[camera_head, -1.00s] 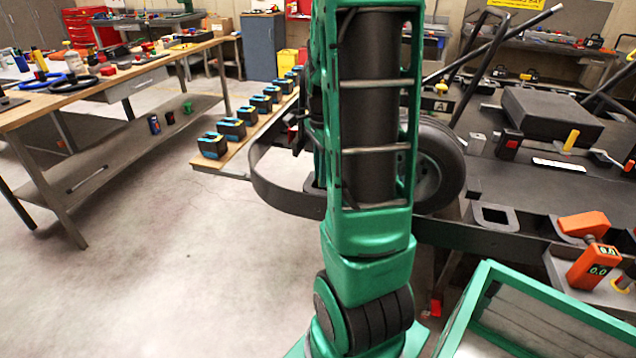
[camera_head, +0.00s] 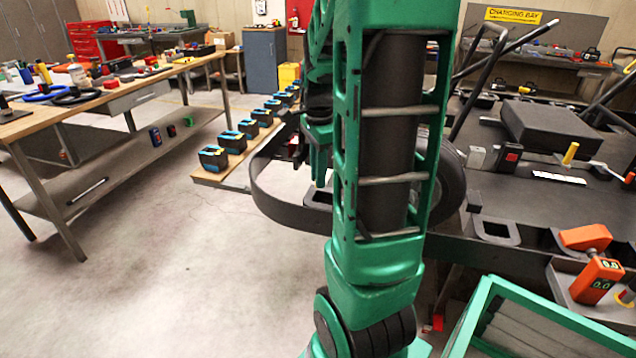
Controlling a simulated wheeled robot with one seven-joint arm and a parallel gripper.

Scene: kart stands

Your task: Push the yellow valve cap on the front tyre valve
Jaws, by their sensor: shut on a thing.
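My gripper (camera_head: 320,178) hangs to the left of my green arm, fingers pointing down, above the curved dark bumper (camera_head: 285,207) of the kart. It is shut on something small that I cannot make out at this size. The yellow valve cap does not show clearly anywhere. The black tyre (camera_head: 452,190) at the kart's front stands behind my arm, which covers most of it. Its valve is hidden. My gripper is left of the tyre in the picture; I cannot tell the gap in depth.
A wooden board (camera_head: 209,178) with several black, blue-topped blocks (camera_head: 213,158) lies left of the kart. A workbench (camera_head: 110,95) stands at the left. A green-framed box (camera_head: 535,310) and an orange gauge (camera_head: 597,280) are at the lower right. The floor at left is clear.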

